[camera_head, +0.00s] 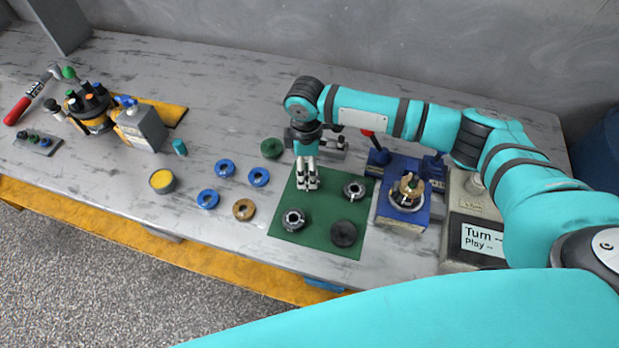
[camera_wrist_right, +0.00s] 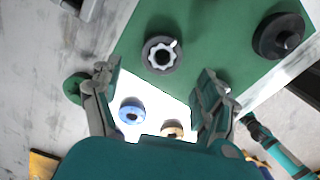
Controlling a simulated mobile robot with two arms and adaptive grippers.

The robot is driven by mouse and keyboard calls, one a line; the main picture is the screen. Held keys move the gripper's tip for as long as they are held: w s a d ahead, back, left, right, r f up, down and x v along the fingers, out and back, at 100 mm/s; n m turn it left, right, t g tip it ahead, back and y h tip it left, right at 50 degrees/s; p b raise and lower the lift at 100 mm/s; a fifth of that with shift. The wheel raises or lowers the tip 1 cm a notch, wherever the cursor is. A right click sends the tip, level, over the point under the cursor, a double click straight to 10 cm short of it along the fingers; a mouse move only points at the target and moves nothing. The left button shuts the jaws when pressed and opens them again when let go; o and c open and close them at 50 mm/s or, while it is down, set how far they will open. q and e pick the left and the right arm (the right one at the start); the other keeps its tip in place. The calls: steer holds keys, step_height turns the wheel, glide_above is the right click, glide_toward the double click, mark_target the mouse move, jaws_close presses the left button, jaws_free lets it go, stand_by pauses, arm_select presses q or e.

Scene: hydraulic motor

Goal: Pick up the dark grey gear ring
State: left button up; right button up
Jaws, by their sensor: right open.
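A dark grey gear ring (camera_head: 293,220) with a paler toothed centre lies flat near the front left corner of the green mat (camera_head: 327,212). A similar ring (camera_head: 354,190) lies at the mat's right side; I cannot tell which the task means. A darker round part with a central knob (camera_head: 344,233) lies at the mat's front, also in the wrist view (camera_wrist_right: 278,37). My right gripper (camera_head: 308,187) points down over the mat, open and empty (camera_wrist_right: 156,76). My left gripper is not in view.
Several blue rings (camera_head: 225,168), a tan ring (camera_head: 244,209) and a green round part (camera_head: 271,148) lie left of the mat. A blue fixture (camera_head: 402,211) holding a brass-coloured part stands right. A yellow-topped cup (camera_head: 162,181) stands farther left.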

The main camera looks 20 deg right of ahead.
steer(key=shift+s+d+f+p, duration=0.15)
steer(key=shift+f+p, duration=0.2)
steer(key=shift+f, duration=0.4)
step_height(320, 180, down, 3)
steer(key=shift+r+p, duration=0.15)
steer(key=shift+p, duration=0.15)
steer(key=shift+f, duration=0.6)
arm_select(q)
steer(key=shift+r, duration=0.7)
arm_select(e)
steer(key=shift+r, duration=0.1)
steer(key=c, duration=1.6)
